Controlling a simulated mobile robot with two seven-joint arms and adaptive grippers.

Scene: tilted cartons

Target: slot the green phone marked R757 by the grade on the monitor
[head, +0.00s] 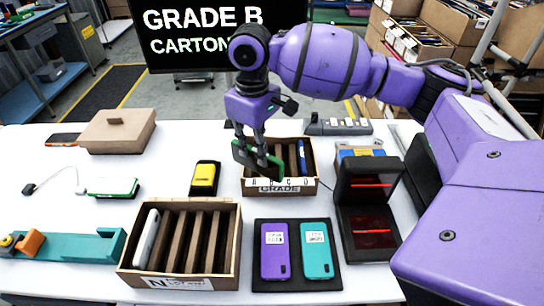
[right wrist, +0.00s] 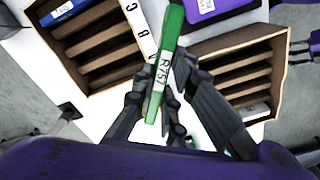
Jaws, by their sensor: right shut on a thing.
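My right gripper (head: 258,158) is shut on the green phone (head: 270,168), held on edge over the left part of the grade carton (head: 280,187). In the right wrist view the phone (right wrist: 172,48) shows its white R757 label, between the fingertips (right wrist: 162,85). The carton's slots are lettered A to D; a blue phone (head: 301,157) stands in the right-hand slot, and the phone and fingers partly hide the left slots. The monitor (head: 200,40) reads GRADE B and CARTON; my arm covers the rest.
A larger slotted carton (head: 180,283) marked N stands front left, with a white phone (head: 147,237) in its left slot. A black pad (head: 298,284) holds a purple and a teal phone. A black scanner (head: 368,205) with red lines stands right. A yellow device (head: 204,178) lies between the cartons.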

